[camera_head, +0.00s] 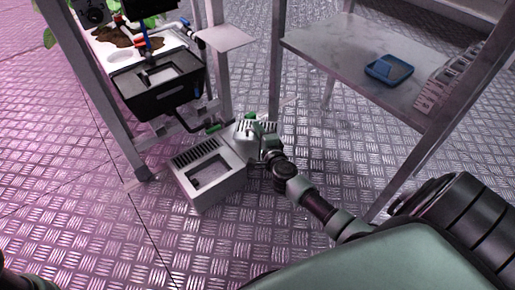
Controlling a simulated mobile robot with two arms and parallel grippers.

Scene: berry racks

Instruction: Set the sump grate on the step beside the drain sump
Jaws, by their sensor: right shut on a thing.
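The drain sump (233,184) is a pale box on the metal floor with a rectangular opening in its top and a row of dark slots along its far side. My right gripper (257,128) is just beyond its right far corner, shut on a small pale slotted piece (266,124) that looks like the sump grate. The gripper hides much of this piece and the step around it, so I cannot tell whether the piece touches anything below. My left gripper is out of view.
A black tub (157,92) hangs in a metal frame above and behind the sump. A frame leg (131,150) stands left of it. A pale table (345,62) holds a blue tray (388,70) at right. The floor (110,235) at front left is clear.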

